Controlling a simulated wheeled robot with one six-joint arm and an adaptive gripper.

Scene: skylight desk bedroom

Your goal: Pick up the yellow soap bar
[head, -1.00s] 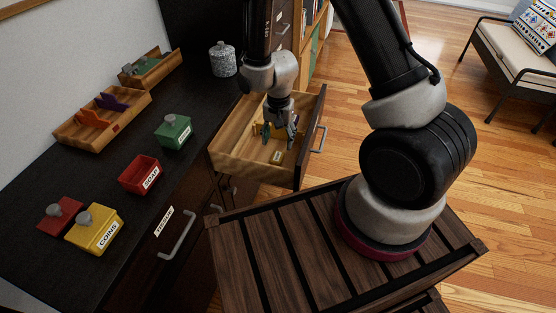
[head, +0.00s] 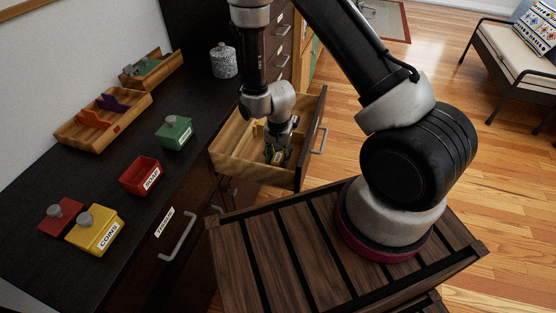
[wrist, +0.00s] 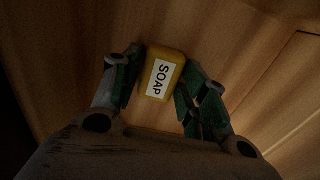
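The yellow soap bar (wrist: 162,76) with a white SOAP label lies on the wooden floor of the open drawer (head: 250,171). In the wrist view my gripper (wrist: 163,80) has one green-padded finger on each side of the bar. The fingers are apart, with the bar between them and close to both. I cannot tell whether either pad touches it. In the head view my gripper (head: 277,156) points down into the drawer, and its fingers hide most of the bar.
The drawer's walls and a divider stand close around my gripper. On the dark desk are a red SOAP box (head: 140,175), a yellow COINS box (head: 96,231), a green lidded box (head: 174,133), a red lid (head: 61,215), wooden trays (head: 103,122) and a speckled jar (head: 224,61).

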